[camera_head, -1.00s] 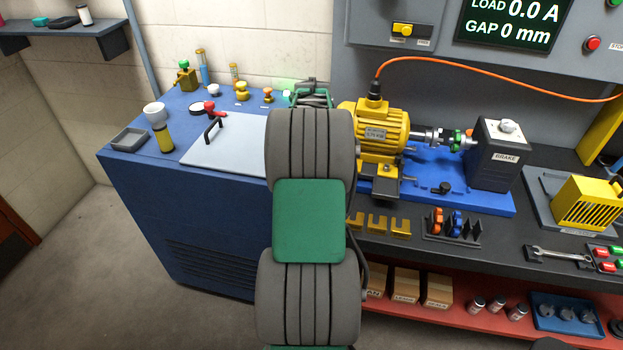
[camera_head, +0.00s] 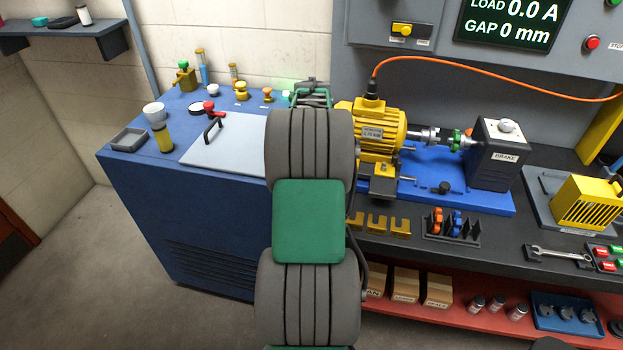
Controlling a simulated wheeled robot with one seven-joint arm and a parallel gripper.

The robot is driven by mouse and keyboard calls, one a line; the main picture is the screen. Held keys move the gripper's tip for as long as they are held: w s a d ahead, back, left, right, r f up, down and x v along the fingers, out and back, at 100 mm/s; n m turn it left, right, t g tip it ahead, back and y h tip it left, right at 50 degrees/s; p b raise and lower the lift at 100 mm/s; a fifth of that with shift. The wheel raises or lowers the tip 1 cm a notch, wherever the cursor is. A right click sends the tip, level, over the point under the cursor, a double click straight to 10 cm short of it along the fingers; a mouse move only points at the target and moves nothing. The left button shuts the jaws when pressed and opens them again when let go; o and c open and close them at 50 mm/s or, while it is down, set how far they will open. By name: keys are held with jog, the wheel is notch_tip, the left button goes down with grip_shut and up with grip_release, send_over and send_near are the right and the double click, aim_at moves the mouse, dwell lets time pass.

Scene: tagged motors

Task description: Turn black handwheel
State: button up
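A small black round part (camera_head: 444,187) sits at the front of the blue base plate (camera_head: 480,199), between the yellow motor and the brake. It may be the black handwheel, but it is too small to be sure. The yellow motor (camera_head: 374,130) stands on the left of the base, and its shaft points right to the grey brake box (camera_head: 500,155). My arm rises through the middle of the view, just left of the motor. Nothing of mine is seen touching the black part.
An orange cable (camera_head: 480,80) arches from the motor to the right. Yellow brackets (camera_head: 378,223) and a black rack (camera_head: 452,228) stand in front of the base. A wrench (camera_head: 560,255) lies at right. A blue cabinet (camera_head: 200,220) with small items is left. The display reads LOAD 0.0 A, GAP 0 mm.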

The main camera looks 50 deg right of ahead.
jog(key=shift+s, duration=0.15)
dwell(0.3)
jog(key=o, duration=1.4)
jog(key=shift+c, duration=0.2)
notch_tip(320, 180, up, 8)
jog(key=shift+f+b, duration=0.1)
jog(key=shift+b, duration=0.3)
